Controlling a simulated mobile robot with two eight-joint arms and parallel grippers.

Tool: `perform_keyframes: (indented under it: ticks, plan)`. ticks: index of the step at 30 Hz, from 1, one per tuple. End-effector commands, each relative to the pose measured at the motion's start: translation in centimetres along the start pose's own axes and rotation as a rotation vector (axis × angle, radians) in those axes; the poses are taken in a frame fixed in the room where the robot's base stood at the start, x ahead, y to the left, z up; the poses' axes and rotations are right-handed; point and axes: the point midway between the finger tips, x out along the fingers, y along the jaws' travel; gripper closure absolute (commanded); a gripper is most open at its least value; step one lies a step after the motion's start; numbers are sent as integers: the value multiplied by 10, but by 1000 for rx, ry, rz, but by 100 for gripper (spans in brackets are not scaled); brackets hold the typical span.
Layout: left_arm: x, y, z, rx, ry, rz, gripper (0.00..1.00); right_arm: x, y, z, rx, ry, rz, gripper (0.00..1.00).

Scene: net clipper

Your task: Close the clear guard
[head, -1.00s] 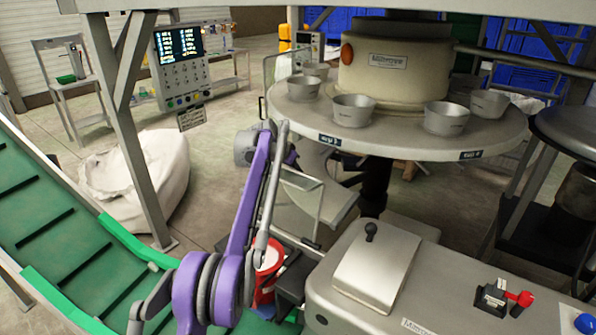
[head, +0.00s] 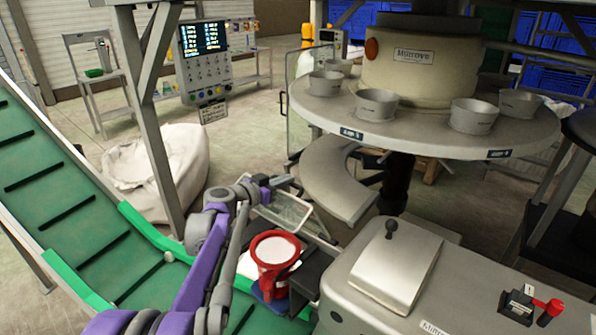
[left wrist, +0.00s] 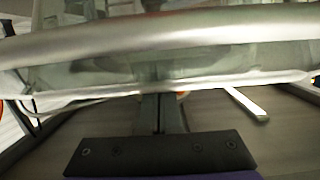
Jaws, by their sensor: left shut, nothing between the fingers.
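The clear guard (head: 284,212) is a see-through panel in a pale metal frame. In the head view it lies tilted, nearly flat, between the red-rimmed container and the curved grey chute. My left gripper (head: 282,181) is at its upper edge, partly hidden by my purple wrist. In the left wrist view the guard's framed panel (left wrist: 180,68) runs across the picture right in front of the shut, empty fingers (left wrist: 163,112). I cannot tell whether they touch it. My right gripper is out of view.
A red container of white material (head: 276,262) stands just below the guard. A grey machine housing (head: 385,270) is at the right. The round table (head: 420,130) with metal cups is behind. The green conveyor (head: 60,190) slopes along the left.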

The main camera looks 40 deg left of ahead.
Motion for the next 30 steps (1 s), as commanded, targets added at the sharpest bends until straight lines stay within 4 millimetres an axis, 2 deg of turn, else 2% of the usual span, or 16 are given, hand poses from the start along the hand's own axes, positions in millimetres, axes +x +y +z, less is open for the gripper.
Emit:
perform_keyframes:
  ticks: [1, 6, 14, 21, 30]
  plan:
    - [-10, -2, 9, 0, 44, -5, 100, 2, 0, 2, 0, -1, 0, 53]
    - [-38, -1, 31, 3, 204, -5, 100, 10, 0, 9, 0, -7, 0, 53]
    - [-73, 0, 72, 5, 439, -6, 100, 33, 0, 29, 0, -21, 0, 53]
    - [-96, 1, 113, 6, 428, -5, 100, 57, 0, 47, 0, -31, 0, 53]
    - [-109, 2, 160, 4, 428, -3, 100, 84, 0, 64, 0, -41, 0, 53]
